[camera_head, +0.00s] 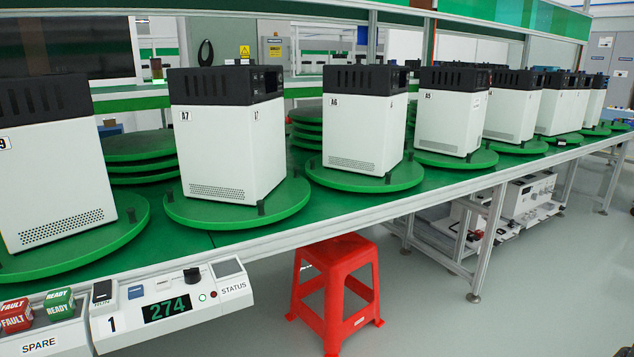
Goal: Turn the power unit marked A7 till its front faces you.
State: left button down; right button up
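The power unit marked A7 (215,150) is a white box with a black slotted top. It stands upright on a round green turntable (200,213) at left of centre. Its wide face, with the A7 label at upper left and a perforated grille low down, is turned toward me. A second face shows on its right, with a small label and dark fittings in the black band above. I cannot tell for certain which face is the front. Small dark posts (262,208) stand up from the turntable rim. Neither of my grippers is in view.
A unit ending in 9 (55,180) stands at left and unit A6 (355,130) at right, each on its own disc; more units follow. Stacked green discs (140,150) lie behind. A control panel (170,305) reading 274 fronts the bench; a red stool (335,285) stands below.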

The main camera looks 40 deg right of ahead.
aim_at(291, 195)
jog(key=i+l+z, duration=0.15)
jog(key=l+z, duration=0.2)
jog(key=i+l+z, duration=0.15)
jog(key=z, duration=0.2)
jog(key=i+l+z, duration=0.2)
jog(key=z, duration=0.15)
